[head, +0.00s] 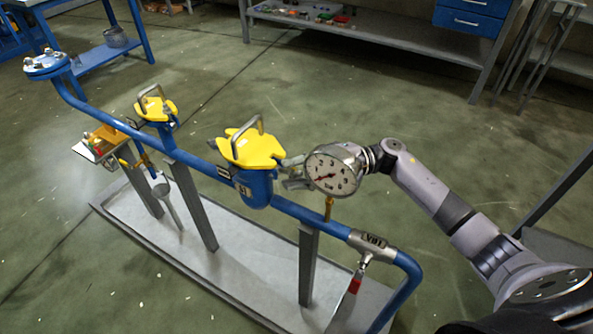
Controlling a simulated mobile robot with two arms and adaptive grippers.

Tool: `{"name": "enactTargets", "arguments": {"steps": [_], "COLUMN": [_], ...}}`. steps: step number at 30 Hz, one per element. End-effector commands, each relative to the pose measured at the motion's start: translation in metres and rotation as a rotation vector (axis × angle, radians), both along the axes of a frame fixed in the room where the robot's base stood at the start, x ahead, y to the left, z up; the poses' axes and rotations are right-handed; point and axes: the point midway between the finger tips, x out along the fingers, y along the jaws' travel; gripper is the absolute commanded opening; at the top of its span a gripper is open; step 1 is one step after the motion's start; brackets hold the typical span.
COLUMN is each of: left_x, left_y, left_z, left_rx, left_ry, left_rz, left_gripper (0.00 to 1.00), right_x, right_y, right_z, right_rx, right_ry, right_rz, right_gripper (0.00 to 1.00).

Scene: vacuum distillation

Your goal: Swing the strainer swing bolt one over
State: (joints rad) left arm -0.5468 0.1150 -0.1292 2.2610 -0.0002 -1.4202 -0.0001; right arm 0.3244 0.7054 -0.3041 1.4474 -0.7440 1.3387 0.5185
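The nearer strainer (256,188) is a blue pot in the blue pipe, with a yellow lid (250,150) and a grey handle on top. Small grey bolt parts show at its lid edge, too small to tell which is swing bolt one or how it sits. My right gripper (292,173) is just right of this lid, at about lid height. Its fingers look apart, with no object clearly between them. The pressure gauge (332,171) hides part of the gripper, and contact with a bolt cannot be told. My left gripper is out of view.
A second yellow-lidded strainer (157,110) stands farther left on the pipe. The blue pipe (300,213) runs on grey posts above a grey base tray (245,285). A red-handled valve (356,282) hangs at the right. A shelf bench (385,38) stands behind open floor.

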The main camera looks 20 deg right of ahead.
Motion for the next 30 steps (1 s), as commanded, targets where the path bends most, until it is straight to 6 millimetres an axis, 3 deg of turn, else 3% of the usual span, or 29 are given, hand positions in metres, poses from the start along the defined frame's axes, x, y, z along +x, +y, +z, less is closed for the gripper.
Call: {"name": "enactTargets", "arguments": {"steps": [10,24,30], "left_x": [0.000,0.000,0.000], "left_y": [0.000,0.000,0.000], "left_z": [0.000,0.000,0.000], "left_rx": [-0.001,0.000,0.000], "left_ry": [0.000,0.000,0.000], "left_rz": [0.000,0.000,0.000], "left_gripper": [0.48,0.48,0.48], "right_x": [0.000,-0.008,-0.010], "right_y": [-0.009,-0.100,-0.118], "right_z": [-0.001,-0.008,-0.010], "right_rx": [-0.002,-0.002,0.000], "right_ry": [0.001,0.001,0.000], "right_rz": [-0.001,-0.003,-0.001], "right_gripper": [0.28,0.28,0.28]}}
